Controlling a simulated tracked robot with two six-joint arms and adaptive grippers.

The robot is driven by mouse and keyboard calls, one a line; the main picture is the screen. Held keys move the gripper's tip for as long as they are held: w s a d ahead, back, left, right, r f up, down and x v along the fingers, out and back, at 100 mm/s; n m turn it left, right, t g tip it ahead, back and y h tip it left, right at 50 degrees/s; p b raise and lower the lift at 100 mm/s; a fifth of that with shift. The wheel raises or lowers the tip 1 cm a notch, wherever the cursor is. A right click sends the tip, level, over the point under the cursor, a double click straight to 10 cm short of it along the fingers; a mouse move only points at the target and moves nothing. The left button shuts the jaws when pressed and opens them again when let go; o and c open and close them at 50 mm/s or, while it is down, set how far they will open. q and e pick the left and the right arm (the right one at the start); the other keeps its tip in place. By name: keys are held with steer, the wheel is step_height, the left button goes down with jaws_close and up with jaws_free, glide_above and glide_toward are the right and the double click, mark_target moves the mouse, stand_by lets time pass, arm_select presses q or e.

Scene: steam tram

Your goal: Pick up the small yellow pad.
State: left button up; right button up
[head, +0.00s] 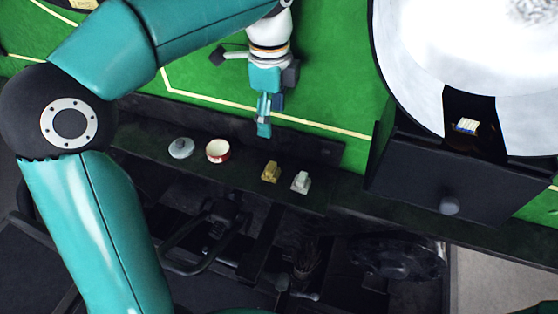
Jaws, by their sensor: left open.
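The small yellow pad (271,171) lies on the dark ledge in the middle of the head view, between a red and white round tin and a small white object. My left gripper (264,128) hangs above and slightly left of the pad in the picture, apart from it and with nothing seen in it. Its fingers are seen nearly edge-on, and it is open. My right gripper does not show.
On the ledge (330,200) stand a grey lidded round thing (181,148), the red and white tin (218,151) and a white small object (301,182) close beside the pad. A dark box with a knob (449,206) stands at right. The green wall (335,75) rises behind.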

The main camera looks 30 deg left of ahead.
arm_select(q)
steer(key=b, duration=0.1)
glide_above(272, 166)
step_height(272, 166, down, 10)
steer(key=shift+w+r, duration=0.1)
steer(key=shift+f, duration=3.25)
steer(key=shift+c, duration=0.2)
steer(key=c, duration=1)
